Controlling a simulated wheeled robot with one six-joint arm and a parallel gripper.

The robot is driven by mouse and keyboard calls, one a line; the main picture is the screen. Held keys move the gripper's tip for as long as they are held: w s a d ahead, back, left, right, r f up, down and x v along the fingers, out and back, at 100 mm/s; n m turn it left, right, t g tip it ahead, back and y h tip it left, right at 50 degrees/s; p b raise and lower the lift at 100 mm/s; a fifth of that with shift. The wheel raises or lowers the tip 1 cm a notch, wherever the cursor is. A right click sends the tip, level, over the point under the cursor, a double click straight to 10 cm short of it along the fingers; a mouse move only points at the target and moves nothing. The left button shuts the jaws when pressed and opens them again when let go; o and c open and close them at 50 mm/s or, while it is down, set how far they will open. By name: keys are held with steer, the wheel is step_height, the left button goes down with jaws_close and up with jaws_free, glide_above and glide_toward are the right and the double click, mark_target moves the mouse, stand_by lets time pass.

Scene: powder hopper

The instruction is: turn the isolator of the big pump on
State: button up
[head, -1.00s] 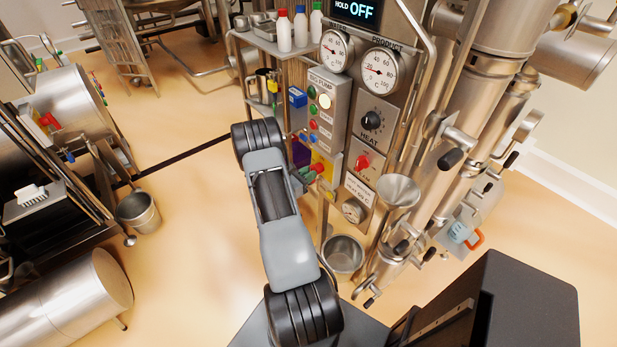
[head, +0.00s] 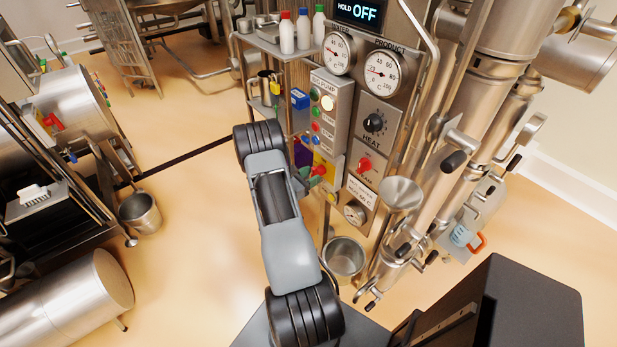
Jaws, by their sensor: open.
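The big pump's panel (head: 330,95) stands in the middle of the head view, with a lit white button and green, red and blue buttons. Below it a red rotary knob (head: 319,170) sits on a yellow plate (head: 327,161); I take this as the isolator. Its pointing direction is too small to read. My gripper (head: 309,179) is open, at the knob's lower left, mostly hidden behind my grey arm. I cannot tell whether it touches the knob.
A HEAT dial (head: 374,122) and another red knob (head: 365,165) are on the panel to the right. A shelf with bottles (head: 287,35) stands above. A steel bucket (head: 343,258) and a funnel (head: 400,193) are below and right.

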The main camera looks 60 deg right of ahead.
steer(key=b+v, duration=0.2)
steer(key=v, duration=1.2)
steer(key=shift+d, duration=0.1)
steer(key=s+a+m+g+y, duration=0.3)
steer(key=s+a+m+y, duration=0.4)
steer(key=a+m+y, duration=0.15)
steer(key=w+a+r+m+t+y, duration=0.1)
steer(key=a+r+m+t+y, duration=0.4)
steer(key=a+r, duration=1.3)
steer(key=a+t+y, duration=0.2)
steer(key=t+y, duration=0.1)
steer(key=t, duration=0.4)
steer(key=shift+r+m+y, duration=0.35)
